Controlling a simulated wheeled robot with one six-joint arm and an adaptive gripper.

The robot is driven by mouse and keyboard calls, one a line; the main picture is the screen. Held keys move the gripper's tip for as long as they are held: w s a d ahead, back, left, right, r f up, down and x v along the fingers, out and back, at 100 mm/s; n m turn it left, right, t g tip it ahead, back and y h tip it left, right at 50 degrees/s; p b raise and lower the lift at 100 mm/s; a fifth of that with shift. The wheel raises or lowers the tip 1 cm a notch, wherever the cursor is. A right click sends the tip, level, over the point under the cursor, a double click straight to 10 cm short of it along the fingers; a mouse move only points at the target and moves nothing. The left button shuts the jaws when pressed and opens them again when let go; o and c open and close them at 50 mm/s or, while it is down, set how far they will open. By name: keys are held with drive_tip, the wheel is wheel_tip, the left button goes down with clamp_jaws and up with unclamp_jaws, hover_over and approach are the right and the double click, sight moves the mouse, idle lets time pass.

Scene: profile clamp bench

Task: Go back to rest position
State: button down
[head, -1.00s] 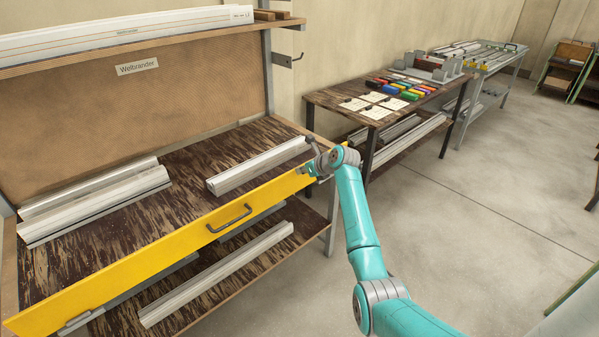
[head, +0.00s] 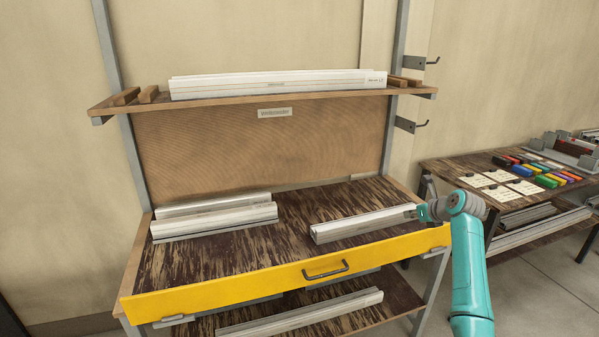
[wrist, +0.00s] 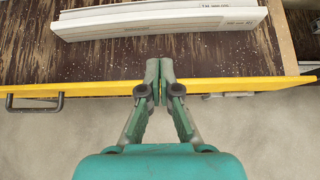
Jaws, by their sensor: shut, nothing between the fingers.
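My gripper (wrist: 160,84) shows in the wrist view with its two fingers together and nothing between them. Its tips are over the yellow front panel (wrist: 95,89) of the bench, in front of a white profile (wrist: 160,20) lying on the bench top. In the head view my gripper (head: 418,212) is at the right end of that white profile (head: 360,224), above the right part of the yellow front (head: 240,279). Whether the fingertips touch the panel cannot be told.
A dark handle (head: 325,270) sticks out of the yellow front. More profiles lie on the bench's left (head: 215,218), on the upper shelf (head: 280,84) and on the lower shelf (head: 300,314). A second table (head: 450,170) with coloured blocks stands right. Floor (head: 535,300) is clear between.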

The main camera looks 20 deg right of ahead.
drive_tip(key=a+f+n, duration=0.1)
drive_tip(key=a+f, duration=0.1)
drive_tip(key=f, duration=0.1)
drive_tip(key=s+a+f+n, duration=0.1)
drive_tip(key=a+f, duration=0.1)
drive_tip(key=f, duration=0.1)
drive_tip(key=s+a+f, duration=0.1)
drive_tip(key=a+f, duration=0.1)
drive_tip(key=f, duration=0.2)
drive_tip(key=shift+s+n, duration=0.1)
drive_tip(key=shift+n, duration=0.3)
drive_tip(key=s+a+f+n+t+h, duration=0.1)
drive_tip(key=s+a+f+n+h, duration=0.1)
drive_tip(key=s+a+f+n, duration=1.5)
drive_tip(key=s+a+n+t, duration=0.1)
drive_tip(key=s+a+n, duration=0.1)
drive_tip(key=s+a, duration=0.5)
drive_tip(key=s+a+n, duration=0.1)
drive_tip(key=s+a, duration=0.1)
drive_tip(key=s, duration=1)
drive_tip(key=s+a+n+t, duration=0.1)
drive_tip(key=s+a+n, duration=0.1)
drive_tip(key=s+a, duration=0.5)
drive_tip(key=s+a+r+n+t+y, duration=0.1)
drive_tip(key=s+r+n, duration=1)
drive_tip(key=s+r, duration=0.5)
drive_tip(key=shift+s+a+y, duration=0.4)
drive_tip(key=shift+s, duration=0.8)
